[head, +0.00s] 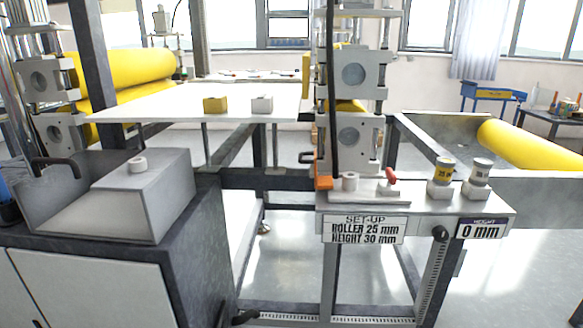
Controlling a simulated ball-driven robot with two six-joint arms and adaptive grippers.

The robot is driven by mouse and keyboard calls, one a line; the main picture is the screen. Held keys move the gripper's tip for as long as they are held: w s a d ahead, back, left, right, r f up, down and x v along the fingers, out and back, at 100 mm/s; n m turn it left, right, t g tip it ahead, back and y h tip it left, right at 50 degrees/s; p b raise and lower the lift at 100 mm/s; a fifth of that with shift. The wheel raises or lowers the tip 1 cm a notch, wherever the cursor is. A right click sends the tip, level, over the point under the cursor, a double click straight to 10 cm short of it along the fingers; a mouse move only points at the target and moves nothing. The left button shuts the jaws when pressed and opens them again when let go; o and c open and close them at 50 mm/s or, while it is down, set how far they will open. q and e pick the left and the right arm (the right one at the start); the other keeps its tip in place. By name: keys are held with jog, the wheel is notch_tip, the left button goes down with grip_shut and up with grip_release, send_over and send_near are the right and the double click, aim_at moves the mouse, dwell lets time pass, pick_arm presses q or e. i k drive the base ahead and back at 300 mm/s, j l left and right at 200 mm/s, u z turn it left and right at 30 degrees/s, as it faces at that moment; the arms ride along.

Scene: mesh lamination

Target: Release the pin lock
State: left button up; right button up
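A small red-tipped part (390,177), which may be the pin lock, sits on the light grey ledge (410,203) of the machine frame. It leans over a small grey base; whether it is locked cannot be told. A short grey cylinder (349,182) stands to its left, and an orange block (323,182) is at the ledge's left end. A black round knob (440,233) is on the ledge's front face. Neither of my grippers shows in the head view.
Two labelled cylinders (443,171) (481,172) stand on blocks at the ledge's right. A grey cabinet (95,290) fills the lower left. A white table (180,103) and yellow rolls (120,76) lie behind.

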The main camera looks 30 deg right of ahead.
aim_at(392, 177)
jog(key=i+j+z, duration=0.25)
jog(key=j+z, duration=0.3)
jog(key=i+j+z, duration=0.1)
jog(key=j+z, duration=0.15)
jog(key=j, duration=0.25)
jog(key=z, duration=0.75)
